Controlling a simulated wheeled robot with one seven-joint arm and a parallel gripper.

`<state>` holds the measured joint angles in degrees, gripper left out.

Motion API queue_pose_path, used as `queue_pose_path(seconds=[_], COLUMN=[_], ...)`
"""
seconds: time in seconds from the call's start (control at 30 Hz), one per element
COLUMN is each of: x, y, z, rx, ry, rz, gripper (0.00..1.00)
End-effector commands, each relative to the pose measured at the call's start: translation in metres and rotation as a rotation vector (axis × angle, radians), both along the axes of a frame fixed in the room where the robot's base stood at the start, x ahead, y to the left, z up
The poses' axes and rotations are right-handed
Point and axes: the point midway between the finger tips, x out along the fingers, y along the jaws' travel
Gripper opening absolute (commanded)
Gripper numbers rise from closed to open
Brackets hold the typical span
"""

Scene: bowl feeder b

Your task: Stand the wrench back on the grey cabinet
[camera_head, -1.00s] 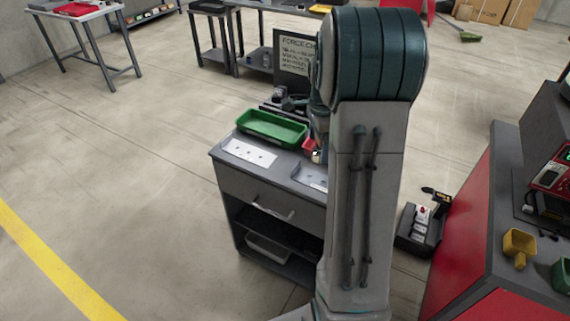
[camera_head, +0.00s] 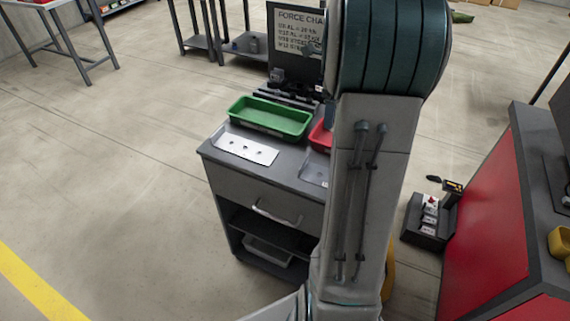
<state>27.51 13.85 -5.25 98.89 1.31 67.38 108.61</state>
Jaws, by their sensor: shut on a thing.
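The grey cabinet (camera_head: 262,190) stands in the middle of the view, with a drawer and open shelves in its front. A green tray (camera_head: 270,117), a red bin (camera_head: 320,138) and flat light plates (camera_head: 245,148) are on its top. My arm rises in front of its right side and hides that part of the top. I cannot make out my gripper's fingers or the wrench; they may be behind my arm.
A sign board (camera_head: 297,33) stands at the cabinet's back. A black box with red and white parts (camera_head: 428,222) is on the floor to the right, near a red-sided bench (camera_head: 487,215). The floor to the left is open.

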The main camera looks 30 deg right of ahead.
Motion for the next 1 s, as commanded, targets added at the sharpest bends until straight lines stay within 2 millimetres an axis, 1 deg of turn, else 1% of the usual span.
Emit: queue_pose_path(seconds=[0.03,0.13,0.23,0.37,0.5,0.6,0.7,0.87,1.0], x=[0.0,-0.001,0.001,0.008,0.016,0.022,0.026,0.029,0.029], y=[-0.001,0.0,0.008,0.033,0.065,0.084,0.099,0.109,0.11], z=[-0.007,-0.011,-0.017,-0.033,-0.052,-0.065,-0.073,-0.081,-0.101], rx=[-0.001,-0.001,0.001,0.001,0.0,0.001,0.0,-0.001,0.0], ry=[-0.001,-0.001,-0.001,0.001,0.001,0.001,0.0,0.001,0.003], rz=[-0.002,-0.004,-0.004,-0.003,-0.003,-0.005,-0.004,-0.006,-0.006], gripper=[0.45,0.45,0.45,0.45,0.45,0.45,0.45,0.45,0.45])
